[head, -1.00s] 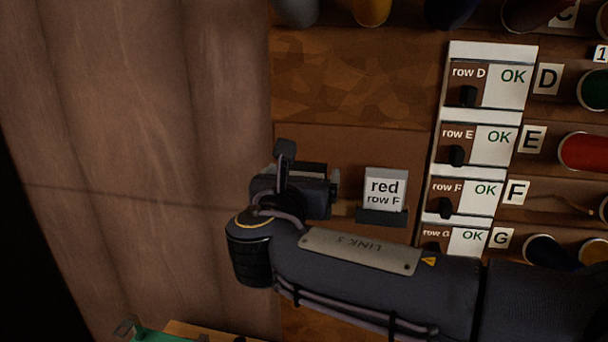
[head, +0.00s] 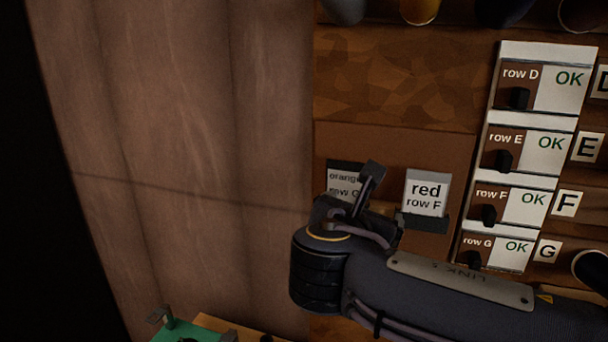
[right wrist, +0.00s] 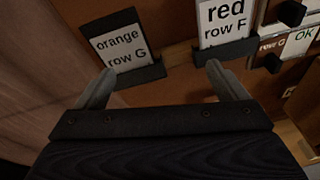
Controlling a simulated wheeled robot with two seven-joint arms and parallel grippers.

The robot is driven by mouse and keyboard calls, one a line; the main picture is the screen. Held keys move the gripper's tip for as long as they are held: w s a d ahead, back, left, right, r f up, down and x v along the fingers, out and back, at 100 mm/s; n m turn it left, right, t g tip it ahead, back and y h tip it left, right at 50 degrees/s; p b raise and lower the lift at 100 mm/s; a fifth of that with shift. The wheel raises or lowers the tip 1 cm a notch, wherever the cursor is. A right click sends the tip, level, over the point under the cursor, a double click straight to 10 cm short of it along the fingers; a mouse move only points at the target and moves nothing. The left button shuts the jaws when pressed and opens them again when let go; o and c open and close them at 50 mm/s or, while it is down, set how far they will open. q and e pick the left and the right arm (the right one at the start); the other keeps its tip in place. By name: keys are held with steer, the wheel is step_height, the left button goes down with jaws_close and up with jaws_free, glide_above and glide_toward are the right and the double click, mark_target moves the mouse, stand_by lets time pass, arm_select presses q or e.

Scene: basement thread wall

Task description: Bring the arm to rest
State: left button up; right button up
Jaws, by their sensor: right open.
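My right arm reaches in from the right in the head view, in front of the wall. The wrist and part of the right gripper (head: 365,192) show below and beside the orange row G card (head: 344,183), partly covering it. In the right wrist view the two fingers of my right gripper (right wrist: 160,72) stand wide apart with nothing between them. The orange row G card (right wrist: 118,47) is beyond the left finger and the red row F card (right wrist: 224,22) beyond the right one. My left gripper is not in view.
The red row F card (head: 426,193) sits in a dark holder. To its right is a white panel (head: 545,52) with dark knobs and OK signs for rows D to G. A green object (head: 190,331) shows at the bottom left. The plain brown panel (head: 180,120) at left is clear.

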steer(key=s+d+f+m+g+y, duration=0.2)
steer(key=s+d+f+m+g, duration=0.2)
steer(key=s+d+f+m, duration=0.4)
steer(key=s+d+f+m+g+y, duration=0.2)
steer(key=s+d+f+m+g, duration=0.25)
steer(key=f+m, duration=0.4)
steer(key=s+a+f+m+y, duration=0.4)
steer(key=s+f+m+y, duration=0.2)
steer(key=m, duration=0.8)
steer(key=s+f, duration=0.2)
steer(key=s, duration=0.2)
steer(key=shift+s+a+y, duration=0.3)
steer(key=shift+s+a, duration=0.05)
steer(key=shift+s, duration=0.05)
